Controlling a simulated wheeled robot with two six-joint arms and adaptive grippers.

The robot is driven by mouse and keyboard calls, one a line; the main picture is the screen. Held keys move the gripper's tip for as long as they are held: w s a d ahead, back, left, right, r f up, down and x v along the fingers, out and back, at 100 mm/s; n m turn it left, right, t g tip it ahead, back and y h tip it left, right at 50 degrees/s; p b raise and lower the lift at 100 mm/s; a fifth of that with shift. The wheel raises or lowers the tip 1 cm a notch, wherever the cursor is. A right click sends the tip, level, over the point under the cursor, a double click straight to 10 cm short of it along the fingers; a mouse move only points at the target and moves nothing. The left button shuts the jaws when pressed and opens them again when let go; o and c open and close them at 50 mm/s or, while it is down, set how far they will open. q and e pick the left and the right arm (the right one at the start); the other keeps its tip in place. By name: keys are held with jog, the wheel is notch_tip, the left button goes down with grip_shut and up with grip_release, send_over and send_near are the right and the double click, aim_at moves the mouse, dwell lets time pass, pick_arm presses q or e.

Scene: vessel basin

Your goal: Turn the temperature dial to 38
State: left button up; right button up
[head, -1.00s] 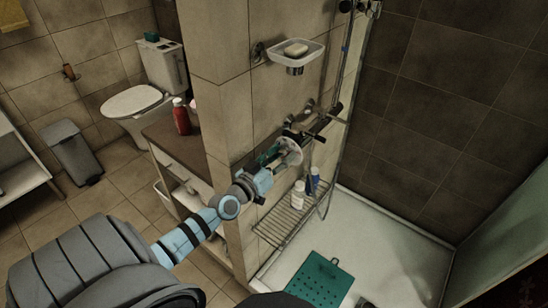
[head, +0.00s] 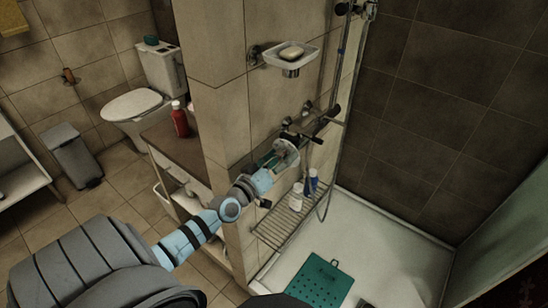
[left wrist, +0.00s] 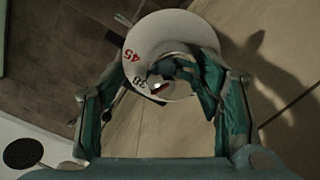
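The temperature dial is a pale round disc (left wrist: 147,45) with a red 45 and a black 38, close in front of my left gripper in the left wrist view. A small red mark shows near its lower middle, close to the 38. My left gripper (left wrist: 163,85) has its teal fingers spread on either side of the dial; the right finger overlaps the disc's edge. I cannot tell whether the fingers touch it. In the head view my left gripper (head: 276,163) is at the dial (head: 287,153) on the shower wall, partly covering it. My right gripper is not in view.
A soap dish (head: 300,61) is on the wall above the dial. A wire rack (head: 281,222) with bottles hangs below, and the shower hose runs close by on the right. A green mat (head: 320,279) lies on the shower floor.

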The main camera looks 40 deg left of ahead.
pick_arm(q)
jog(key=shift+s+a, duration=0.15)
jog(key=s, duration=0.4)
jog(key=shift+s+a+f, duration=0.1)
jog(key=shift+s+f, duration=0.15)
send_near(279, 160)
jog(key=shift+s+d+r, duration=0.1)
jog(key=shift+s+r, duration=0.2)
jog(key=shift+s, duration=0.25)
jog(key=shift+s+d+r, duration=0.15)
jog(key=shift+s+r, duration=0.1)
jog(key=shift+s, duration=0.25)
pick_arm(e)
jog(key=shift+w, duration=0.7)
